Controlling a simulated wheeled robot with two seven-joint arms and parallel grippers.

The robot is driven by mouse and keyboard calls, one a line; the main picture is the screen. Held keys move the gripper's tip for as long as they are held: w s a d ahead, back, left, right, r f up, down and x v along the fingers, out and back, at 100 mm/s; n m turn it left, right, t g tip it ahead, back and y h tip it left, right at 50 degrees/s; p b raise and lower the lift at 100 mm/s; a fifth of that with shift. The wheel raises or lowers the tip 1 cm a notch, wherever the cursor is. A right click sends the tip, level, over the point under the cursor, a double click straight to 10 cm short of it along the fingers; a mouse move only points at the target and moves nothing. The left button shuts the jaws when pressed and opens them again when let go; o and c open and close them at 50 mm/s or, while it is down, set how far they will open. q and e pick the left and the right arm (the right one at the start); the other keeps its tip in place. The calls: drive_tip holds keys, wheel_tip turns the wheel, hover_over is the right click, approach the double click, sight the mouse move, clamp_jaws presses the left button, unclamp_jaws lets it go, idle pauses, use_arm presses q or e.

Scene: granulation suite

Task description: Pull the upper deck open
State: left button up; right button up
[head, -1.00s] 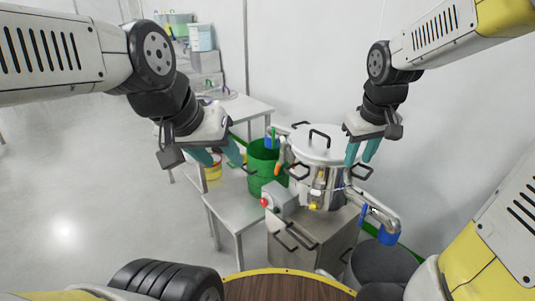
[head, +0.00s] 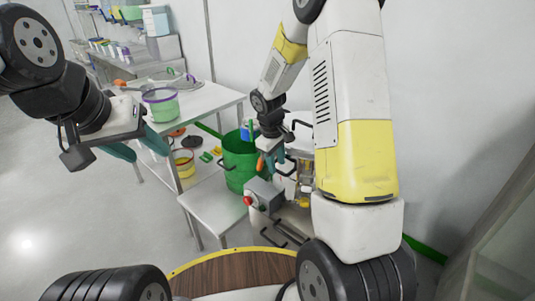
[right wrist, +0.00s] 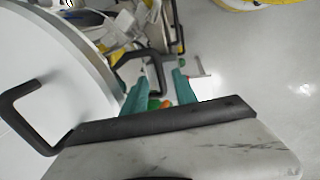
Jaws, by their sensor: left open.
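A steel lidded vessel (head: 304,141) stands on a steel cabinet (head: 297,219), largely hidden behind my right arm. Black bar handles (head: 268,234) show on the cabinet front; I cannot tell which part is the upper deck. My right gripper (head: 264,164) points down at the vessel's left side. In the right wrist view my right gripper (right wrist: 161,80) has teal fingers apart, with nothing clearly held. The vessel's round lid (right wrist: 45,60) is at the left there, and a black handle (right wrist: 128,62) lies beyond the fingers. My left gripper (head: 142,148) is open and empty, left of the steel table.
A green bin (head: 240,160) and a grey box with a red button (head: 262,194) stand left of the vessel. A steel table (head: 205,97) carries a green-and-purple container (head: 160,104). A wall closes the right side. Open floor (head: 60,215) lies at left.

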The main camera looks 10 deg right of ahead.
drive_tip(key=shift+d+f, duration=0.15)
drive_tip(key=shift+f, duration=0.75)
clamp_jaws()
idle(0.8)
